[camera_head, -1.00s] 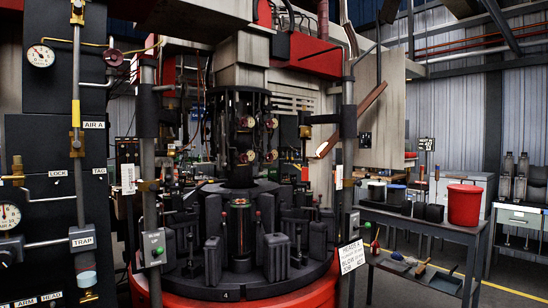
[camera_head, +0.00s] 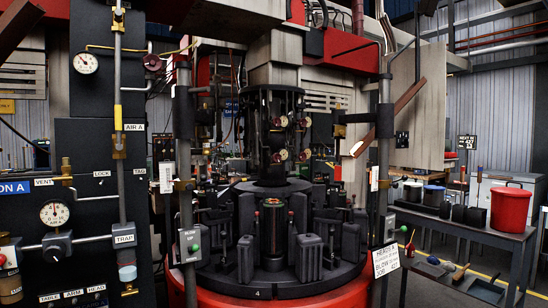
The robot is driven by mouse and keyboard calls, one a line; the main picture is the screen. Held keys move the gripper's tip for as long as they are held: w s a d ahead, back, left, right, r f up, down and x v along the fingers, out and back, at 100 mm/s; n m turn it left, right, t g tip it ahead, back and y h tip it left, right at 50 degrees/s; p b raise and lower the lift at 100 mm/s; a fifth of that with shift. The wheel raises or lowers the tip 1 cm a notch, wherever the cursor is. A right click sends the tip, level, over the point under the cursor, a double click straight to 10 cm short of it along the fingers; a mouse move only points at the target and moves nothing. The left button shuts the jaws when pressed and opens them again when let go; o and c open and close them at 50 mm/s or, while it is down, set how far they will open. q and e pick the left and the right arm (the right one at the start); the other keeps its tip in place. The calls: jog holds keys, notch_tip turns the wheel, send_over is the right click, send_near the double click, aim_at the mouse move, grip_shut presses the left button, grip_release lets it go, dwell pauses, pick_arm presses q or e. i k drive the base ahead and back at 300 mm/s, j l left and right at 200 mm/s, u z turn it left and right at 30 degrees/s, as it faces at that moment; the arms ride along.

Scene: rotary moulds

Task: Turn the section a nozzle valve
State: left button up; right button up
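No valve in view carries a readable nozzle label, so I cannot tell which one is the section A nozzle valve. At the left a dark panel (camera_head: 92,185) has a partly cut blue sign ending in "ON A" (camera_head: 14,187). It bears labels VENT, LOCK, TAG, TRAP and AIR A (camera_head: 134,127). A brass valve (camera_head: 67,170) sits by the VENT label. A vertical pipe with a yellow sleeve (camera_head: 118,111) runs down the panel. Small round red-centred parts (camera_head: 281,155) sit on the dark central column. Neither of my grippers is in view.
The moulding machine with its round table and red base (camera_head: 262,299) fills the middle. Grey posts (camera_head: 184,150) stand in front of it. At the right, a bench (camera_head: 488,229) holds a red bucket (camera_head: 510,209) and smaller pots. Some floor shows at the lower right.

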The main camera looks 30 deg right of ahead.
aim_at(276, 158)
jog(key=i+l, duration=0.4)
jog(key=l, duration=0.15)
jog(key=i+l, duration=0.35)
jog(key=l, duration=0.2)
jog(key=i+l, duration=0.4)
jog(key=l, duration=0.15)
